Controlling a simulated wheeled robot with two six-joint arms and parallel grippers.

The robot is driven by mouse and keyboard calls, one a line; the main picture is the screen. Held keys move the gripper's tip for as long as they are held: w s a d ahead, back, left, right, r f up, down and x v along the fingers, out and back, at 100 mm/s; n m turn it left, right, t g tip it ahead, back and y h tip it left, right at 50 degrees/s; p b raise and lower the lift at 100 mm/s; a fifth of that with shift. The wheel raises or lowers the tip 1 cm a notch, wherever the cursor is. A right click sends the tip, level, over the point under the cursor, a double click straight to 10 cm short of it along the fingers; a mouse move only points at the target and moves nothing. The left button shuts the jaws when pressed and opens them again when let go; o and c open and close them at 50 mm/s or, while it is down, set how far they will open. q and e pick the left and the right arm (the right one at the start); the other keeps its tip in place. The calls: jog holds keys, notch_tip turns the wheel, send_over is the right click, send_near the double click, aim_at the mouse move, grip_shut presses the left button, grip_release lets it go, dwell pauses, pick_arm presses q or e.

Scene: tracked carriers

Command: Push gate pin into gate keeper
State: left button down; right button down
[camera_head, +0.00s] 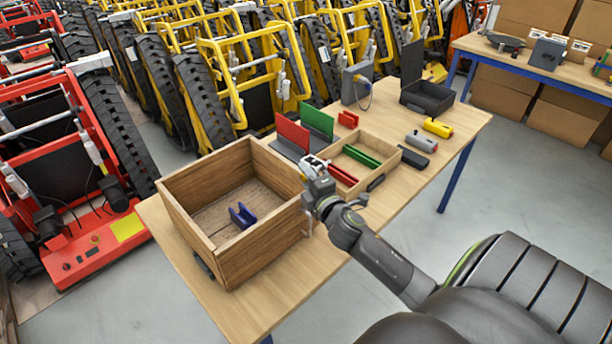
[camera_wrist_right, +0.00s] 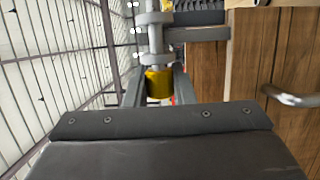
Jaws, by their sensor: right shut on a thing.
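In the wrist view the gate pin shows as a grey rod with a yellow end (camera_wrist_right: 159,84). The rod runs through grey ring-like brackets (camera_wrist_right: 155,19); I cannot tell which of these is the gate keeper. My right gripper (camera_wrist_right: 158,92) is shut on the yellow end, with a finger on each side. In the head view my right gripper (camera_head: 312,172) is at the right corner of the wooden box (camera_head: 277,240), and it hides the pin there. My left gripper is not in view.
A blue piece (camera_head: 243,216) lies inside the box. A shallow wooden tray (camera_head: 388,168) with red and green bars stands just behind my gripper. Red and green upright panels (camera_head: 292,133), a grey cylinder (camera_head: 421,141) and a black open case (camera_head: 428,97) are farther back on the table.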

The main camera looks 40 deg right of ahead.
jog(key=shift+d, duration=0.1)
jog(key=c, duration=1.1)
grip_release()
jog(key=shift+c, duration=0.2)
jog(key=shift+s+f, duration=0.1)
jog(key=shift+s, duration=0.35)
jog(key=b+v, duration=0.5)
jog(key=v, duration=1.1)
jog(key=shift+s, duration=0.25)
